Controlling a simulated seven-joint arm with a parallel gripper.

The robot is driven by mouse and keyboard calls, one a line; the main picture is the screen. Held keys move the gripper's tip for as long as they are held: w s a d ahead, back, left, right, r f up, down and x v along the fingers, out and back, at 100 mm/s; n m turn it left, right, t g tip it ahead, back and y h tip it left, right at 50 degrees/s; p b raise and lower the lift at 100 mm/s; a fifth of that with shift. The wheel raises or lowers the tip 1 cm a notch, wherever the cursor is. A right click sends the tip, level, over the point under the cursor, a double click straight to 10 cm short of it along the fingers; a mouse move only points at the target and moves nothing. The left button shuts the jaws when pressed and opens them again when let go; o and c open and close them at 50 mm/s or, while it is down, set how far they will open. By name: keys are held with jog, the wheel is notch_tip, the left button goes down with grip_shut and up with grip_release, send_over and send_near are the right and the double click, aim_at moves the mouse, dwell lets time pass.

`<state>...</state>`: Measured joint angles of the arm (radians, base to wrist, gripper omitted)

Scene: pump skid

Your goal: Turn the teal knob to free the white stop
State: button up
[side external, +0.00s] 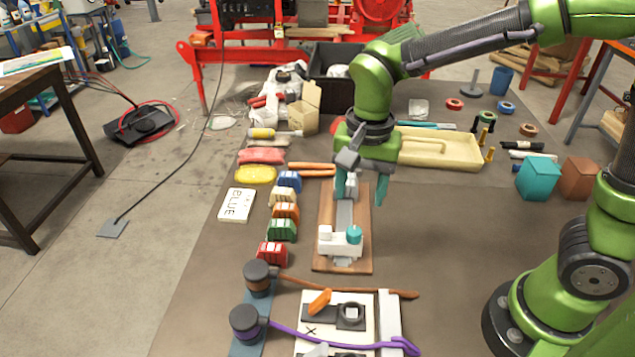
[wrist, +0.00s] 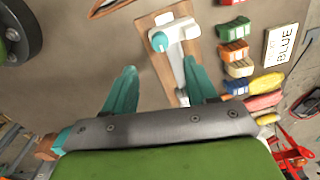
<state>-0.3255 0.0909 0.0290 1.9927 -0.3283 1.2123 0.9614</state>
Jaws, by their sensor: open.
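The teal knob (side external: 354,235) sits on the right end of a white block (side external: 338,249) across a wooden board (side external: 327,261). In the wrist view the teal knob (wrist: 159,41) is on the left of the white block (wrist: 184,30). A grey bar runs along the board from the block. A second white piece (side external: 346,189) stands at the board's far end, partly behind my fingers. Which white piece is the stop, I cannot tell. My gripper (side external: 361,192) is open with teal fingers, above the far part of the board, apart from the knob. It also shows in the wrist view (wrist: 163,88).
Several coloured blocks (side external: 282,230) stand in a row left of the board. Two dark-headed mallets (side external: 257,278) and a white panel (side external: 307,345) with an orange handle lie in front. A cream tray (side external: 462,151) is behind. The mat right of the board is clear.

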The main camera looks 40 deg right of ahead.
aim_at(355, 230)
notch_tip(355, 230, down, 10)
jog(key=shift+w+r, duration=0.1)
jog(key=shift+r, duration=0.1)
jog(key=shift+c, duration=0.3)
jog(key=c, duration=1)
